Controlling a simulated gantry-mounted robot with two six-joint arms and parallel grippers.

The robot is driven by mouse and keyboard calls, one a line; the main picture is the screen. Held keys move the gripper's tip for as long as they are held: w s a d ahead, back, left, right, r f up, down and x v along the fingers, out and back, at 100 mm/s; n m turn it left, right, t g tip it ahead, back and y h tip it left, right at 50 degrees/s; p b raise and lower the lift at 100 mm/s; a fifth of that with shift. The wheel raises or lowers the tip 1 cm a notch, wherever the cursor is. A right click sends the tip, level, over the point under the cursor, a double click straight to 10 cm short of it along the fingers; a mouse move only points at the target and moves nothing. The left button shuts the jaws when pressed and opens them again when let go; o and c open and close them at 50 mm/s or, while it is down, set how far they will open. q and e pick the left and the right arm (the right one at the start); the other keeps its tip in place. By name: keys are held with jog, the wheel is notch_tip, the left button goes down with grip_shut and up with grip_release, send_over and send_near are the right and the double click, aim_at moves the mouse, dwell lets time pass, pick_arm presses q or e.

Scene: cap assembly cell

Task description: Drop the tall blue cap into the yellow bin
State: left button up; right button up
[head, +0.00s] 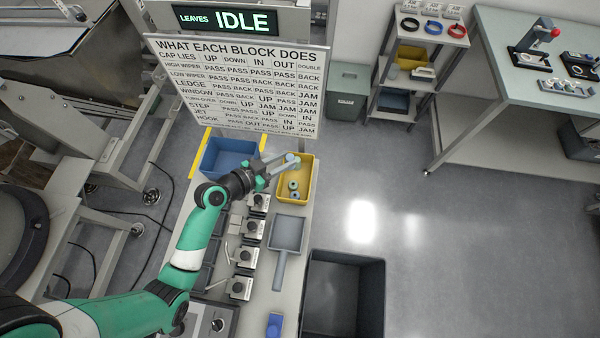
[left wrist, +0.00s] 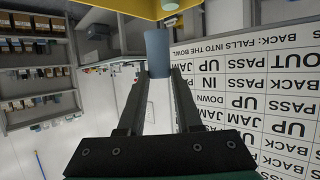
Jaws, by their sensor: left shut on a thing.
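The tall blue cap (left wrist: 158,52) is held between the fingertips of my left gripper (left wrist: 157,78) in the left wrist view. In the head view my left gripper (head: 287,162) is shut on the cap, at the far part of the yellow bin (head: 309,180). The cap (head: 292,158) looks small and grey-blue there. A couple of small greenish and bluish pieces (head: 294,188) lie in the bin. A yellow edge (left wrist: 120,6), apparently the bin, shows at the top of the left wrist view. My right gripper is not in view.
A blue bin (head: 230,157) stands left of the yellow one. A row of block stations (head: 246,257) and a grey scoop-shaped tray (head: 287,233) lie nearer. A lettered board (head: 240,85) rises behind. A dark open crate (head: 343,295) stands at the right.

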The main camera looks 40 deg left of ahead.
pick_arm(q)
jog(key=shift+w+d+f, duration=0.1)
jog(key=shift+w, duration=0.05)
notch_tip(320, 180, down, 6)
jog(key=b, duration=0.5)
jog(key=shift+r, duration=0.2)
jog(key=o, duration=1)
jog(key=shift+c, duration=0.2)
